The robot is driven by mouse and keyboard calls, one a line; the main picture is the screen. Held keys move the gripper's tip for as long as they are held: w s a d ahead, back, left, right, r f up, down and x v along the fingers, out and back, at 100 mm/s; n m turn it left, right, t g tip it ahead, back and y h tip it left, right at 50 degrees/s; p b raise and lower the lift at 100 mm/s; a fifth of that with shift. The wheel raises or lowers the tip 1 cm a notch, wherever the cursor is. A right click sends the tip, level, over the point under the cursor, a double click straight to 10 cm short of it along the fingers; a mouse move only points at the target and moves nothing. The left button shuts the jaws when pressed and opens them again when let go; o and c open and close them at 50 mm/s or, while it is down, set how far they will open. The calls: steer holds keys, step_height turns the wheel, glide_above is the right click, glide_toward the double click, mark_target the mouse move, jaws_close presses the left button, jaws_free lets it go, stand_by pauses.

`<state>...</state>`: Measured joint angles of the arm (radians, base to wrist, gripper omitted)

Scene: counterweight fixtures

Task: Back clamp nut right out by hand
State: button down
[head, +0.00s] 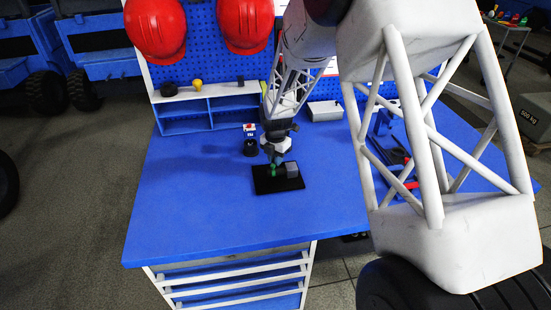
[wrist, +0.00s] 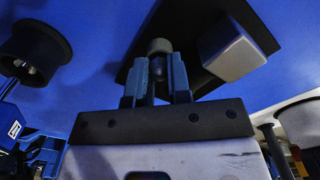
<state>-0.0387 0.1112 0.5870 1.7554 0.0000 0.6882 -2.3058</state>
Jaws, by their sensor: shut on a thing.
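A black base plate (head: 270,186) lies flat on the blue bench and also shows in the wrist view (wrist: 208,80). A grey block (head: 292,169) stands on it, right of my gripper; it shows in the wrist view too (wrist: 233,52). My gripper (head: 274,163) reaches down over the plate's left part. In the wrist view its two blue fingers (wrist: 159,72) are closed around a small grey rounded piece (wrist: 159,46), which looks like the clamp nut. The fingers hide its lower part, and its thread cannot be seen. Small green parts show at the fingertips in the head view.
A black round holder (head: 250,148) stands just behind and left of the plate, close to my gripper. A blue shelf (head: 207,111) and a light grey box (head: 324,110) stand at the back. A blue fixture (head: 384,122) is at the right. The front left bench is clear.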

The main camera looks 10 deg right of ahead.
steer(key=shift+n, duration=0.7)
steer(key=c, duration=1.3)
jaws_free()
steer(key=shift+c, duration=0.2)
steer(key=shift+r, duration=3.95)
